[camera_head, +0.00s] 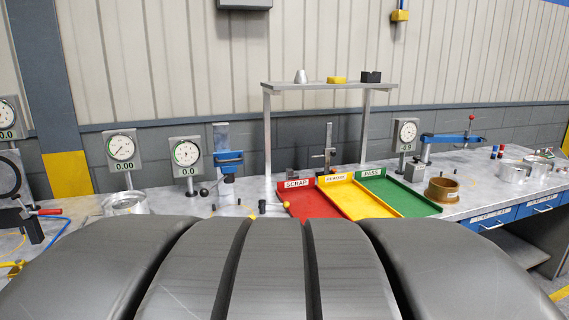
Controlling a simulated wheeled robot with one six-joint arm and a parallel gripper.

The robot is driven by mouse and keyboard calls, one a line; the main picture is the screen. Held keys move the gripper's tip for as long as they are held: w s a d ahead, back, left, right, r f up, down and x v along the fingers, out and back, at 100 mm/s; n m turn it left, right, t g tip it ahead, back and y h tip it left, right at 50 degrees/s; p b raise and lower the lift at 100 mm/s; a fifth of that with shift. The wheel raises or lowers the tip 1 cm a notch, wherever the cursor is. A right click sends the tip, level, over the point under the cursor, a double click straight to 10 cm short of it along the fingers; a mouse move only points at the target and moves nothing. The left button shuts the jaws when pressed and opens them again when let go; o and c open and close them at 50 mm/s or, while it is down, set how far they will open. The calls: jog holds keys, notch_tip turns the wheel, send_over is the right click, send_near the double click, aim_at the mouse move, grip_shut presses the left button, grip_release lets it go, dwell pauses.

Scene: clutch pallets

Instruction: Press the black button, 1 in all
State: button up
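I cannot clearly make out a black button in the head view. Several small red and dark pieces (497,151) stand at the right back of the bench, too small to tell whether one is a button. A small black block (371,77) sits on the raised shelf. My gripper is not recognisable in this view. Large dark grey curved surfaces fill the foreground and hide the front of the bench.
Red (306,202), yellow (372,205) and green (410,197) trays lie on the grey bench. Dial gauges (121,147) stand along the left. A brass ring (442,190) and a blue-armed fixture (449,138) are right. The shelf (330,86) spans the middle.

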grip_shut()
dwell(1.3)
